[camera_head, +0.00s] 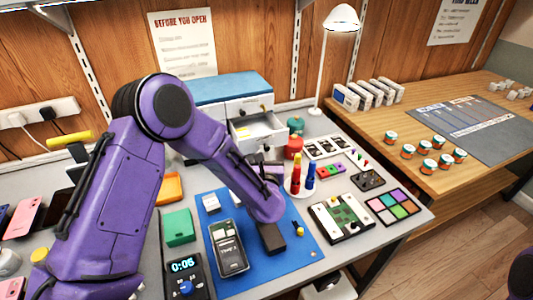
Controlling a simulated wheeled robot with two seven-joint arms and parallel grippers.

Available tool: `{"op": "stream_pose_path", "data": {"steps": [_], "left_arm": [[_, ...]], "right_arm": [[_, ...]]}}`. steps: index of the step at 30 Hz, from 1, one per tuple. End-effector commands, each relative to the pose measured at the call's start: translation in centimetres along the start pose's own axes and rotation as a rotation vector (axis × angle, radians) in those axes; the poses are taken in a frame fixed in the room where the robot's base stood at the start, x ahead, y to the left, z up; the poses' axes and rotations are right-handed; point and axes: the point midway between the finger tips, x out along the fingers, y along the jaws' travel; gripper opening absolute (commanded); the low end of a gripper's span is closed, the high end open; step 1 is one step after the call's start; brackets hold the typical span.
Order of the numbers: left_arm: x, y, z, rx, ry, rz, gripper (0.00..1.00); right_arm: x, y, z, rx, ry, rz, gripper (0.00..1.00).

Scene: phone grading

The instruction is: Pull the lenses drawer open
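A small white drawer cabinet with a blue top (225,88) stands against the wood wall. One white drawer (262,129) is out of it, its inside showing, with a small yellow thing in it. I cannot read a label that says whether it is the lenses drawer. My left arm reaches across the cabinet's left part. My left gripper (262,163) is just in front of and below the open drawer, partly hidden by my wrist. I cannot tell whether its fingers touch the drawer or are closed. My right gripper is out of view; only a bit of my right arm shows at the lower right.
A blue mat (297,254) with a phone (227,247) and a dark block (271,238) lies in front. Red and blue bottles (296,170) and a red jar (293,147) stand close right of the gripper. A white lamp (340,18) stands behind. A wooden table (390,122) is at right.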

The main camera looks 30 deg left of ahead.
Motion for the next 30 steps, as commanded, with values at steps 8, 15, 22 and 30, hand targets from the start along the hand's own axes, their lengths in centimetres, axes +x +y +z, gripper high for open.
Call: {"op": "stream_pose_path", "data": {"steps": [8,15,22,30], "left_arm": [[0.0,0.0,0.0,-0.001,0.000,0.001,0.46],[-1.7,-0.1,-0.2,-0.001,0.000,-0.002,0.46],[-7.3,-0.1,-0.3,0.000,0.000,-0.004,0.46],[-10.5,0.0,0.0,0.000,-0.001,0.001,0.46]], "right_arm": [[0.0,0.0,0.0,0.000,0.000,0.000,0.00],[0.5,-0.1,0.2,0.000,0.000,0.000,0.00],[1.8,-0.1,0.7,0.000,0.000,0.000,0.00],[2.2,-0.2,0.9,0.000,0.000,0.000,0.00]]}}
